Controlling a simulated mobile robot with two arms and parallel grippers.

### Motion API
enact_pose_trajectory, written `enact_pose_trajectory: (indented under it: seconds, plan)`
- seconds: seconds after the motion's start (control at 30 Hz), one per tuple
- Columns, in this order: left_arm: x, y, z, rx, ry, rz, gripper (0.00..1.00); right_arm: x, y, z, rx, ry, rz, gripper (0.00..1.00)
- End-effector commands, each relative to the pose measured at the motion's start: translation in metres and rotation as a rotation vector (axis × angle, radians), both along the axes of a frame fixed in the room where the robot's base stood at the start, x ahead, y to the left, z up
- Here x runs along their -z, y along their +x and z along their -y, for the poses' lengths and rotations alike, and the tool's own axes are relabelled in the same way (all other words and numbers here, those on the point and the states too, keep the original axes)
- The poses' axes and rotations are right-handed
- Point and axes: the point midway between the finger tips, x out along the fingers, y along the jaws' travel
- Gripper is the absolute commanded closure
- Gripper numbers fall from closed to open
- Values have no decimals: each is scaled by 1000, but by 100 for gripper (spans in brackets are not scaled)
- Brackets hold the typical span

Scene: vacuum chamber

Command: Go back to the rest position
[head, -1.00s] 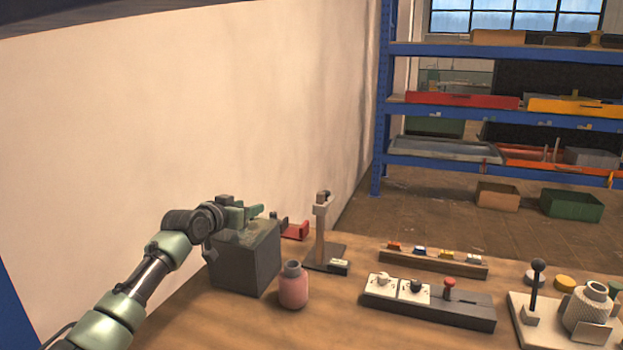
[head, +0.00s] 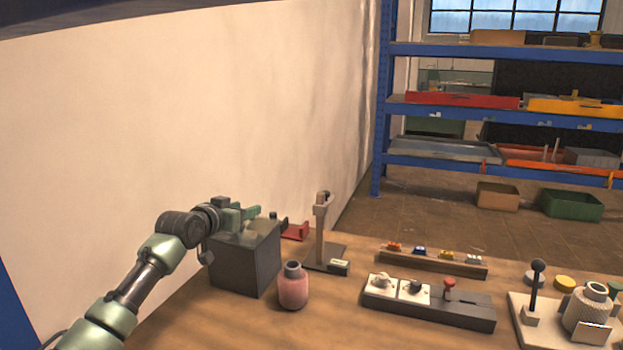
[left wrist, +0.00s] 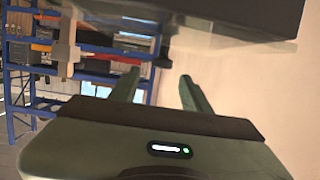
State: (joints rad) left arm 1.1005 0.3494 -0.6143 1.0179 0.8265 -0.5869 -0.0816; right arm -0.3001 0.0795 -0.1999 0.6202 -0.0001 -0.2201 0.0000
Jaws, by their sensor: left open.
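My left gripper (head: 240,213) is at the top of the dark grey box (head: 244,262) at the left of the wooden bench. It also shows in the left wrist view (left wrist: 160,92), with its two green fingers spread apart and nothing between them. In that view the dark box (left wrist: 230,15) is at the top edge, close to the fingers. I cannot tell whether the gripper touches the box. My right gripper is not in view.
A pink bottle (head: 293,288) and a stand with an upright post (head: 321,230) are right of the box. A switch panel (head: 430,303), a rack of small coloured pieces (head: 432,262) and a lever fixture (head: 537,290) stand further right. The pale wall (head: 200,120) is behind.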

Motion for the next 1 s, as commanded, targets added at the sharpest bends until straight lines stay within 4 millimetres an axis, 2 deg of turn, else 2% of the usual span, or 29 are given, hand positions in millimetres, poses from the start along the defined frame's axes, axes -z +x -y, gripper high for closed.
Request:
enact_pose_trajectory:
  seconds: [0.3, 0.33, 0.4, 0.57, 1.0]
  plan:
    - [7, 29, 11, -1, -1, 1, 53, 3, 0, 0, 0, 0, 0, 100]
    - [-3, 28, 9, -1, 2, 5, 53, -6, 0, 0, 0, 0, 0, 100]
    - [-11, 25, 7, -2, 0, 13, 53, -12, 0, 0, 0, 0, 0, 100]
    - [-13, 20, 6, -2, -24, 73, 53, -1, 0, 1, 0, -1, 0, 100]
    - [-19, 18, 6, -2, -36, 100, 53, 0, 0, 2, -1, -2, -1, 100]
